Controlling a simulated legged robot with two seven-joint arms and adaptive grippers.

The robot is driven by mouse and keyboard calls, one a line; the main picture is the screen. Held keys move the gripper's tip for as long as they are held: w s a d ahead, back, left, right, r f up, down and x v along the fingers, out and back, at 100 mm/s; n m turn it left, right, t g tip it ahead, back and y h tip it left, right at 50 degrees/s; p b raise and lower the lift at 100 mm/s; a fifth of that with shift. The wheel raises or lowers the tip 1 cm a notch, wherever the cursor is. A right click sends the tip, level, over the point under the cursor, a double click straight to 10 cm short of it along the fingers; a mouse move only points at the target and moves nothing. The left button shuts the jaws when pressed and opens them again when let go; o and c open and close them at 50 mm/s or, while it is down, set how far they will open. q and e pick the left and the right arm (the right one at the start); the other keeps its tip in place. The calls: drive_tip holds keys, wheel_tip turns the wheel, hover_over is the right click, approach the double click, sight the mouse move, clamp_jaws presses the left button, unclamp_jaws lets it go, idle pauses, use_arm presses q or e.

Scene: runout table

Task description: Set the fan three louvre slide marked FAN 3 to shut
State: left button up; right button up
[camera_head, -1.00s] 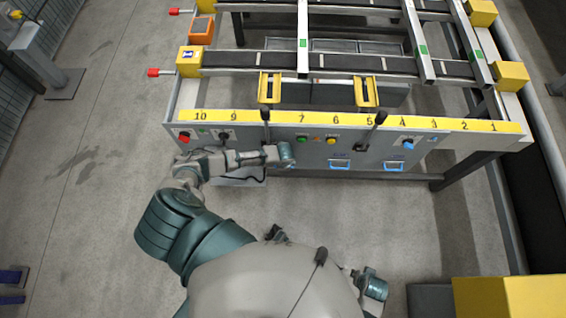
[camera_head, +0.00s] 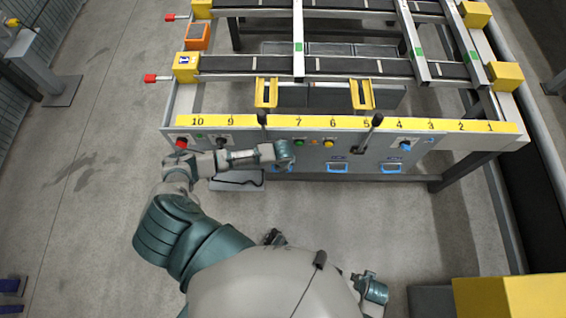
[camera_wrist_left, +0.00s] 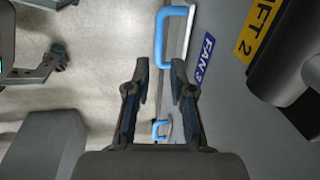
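The blue label FAN 3 (camera_wrist_left: 205,58) is on the grey panel face in the left wrist view. A blue slide handle (camera_wrist_left: 161,38) is beside it, just beyond my left gripper (camera_wrist_left: 160,78). The gripper's two fingers are apart with nothing between their tips; the handle is not gripped. In the head view my left gripper (camera_head: 284,153) is at the panel front below number 7, partly covering a blue handle (camera_head: 283,168).
More blue handles lie along the panel, one below number 6 (camera_head: 337,168) and one further right (camera_head: 391,168). Another blue handle (camera_wrist_left: 160,129) shows lower in the wrist view.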

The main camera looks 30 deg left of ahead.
use_arm(q)
drive_tip(key=r, duration=0.5)
drive_tip(key=shift+s+d+r, duration=0.4)
drive_tip(key=shift+f, duration=0.1)
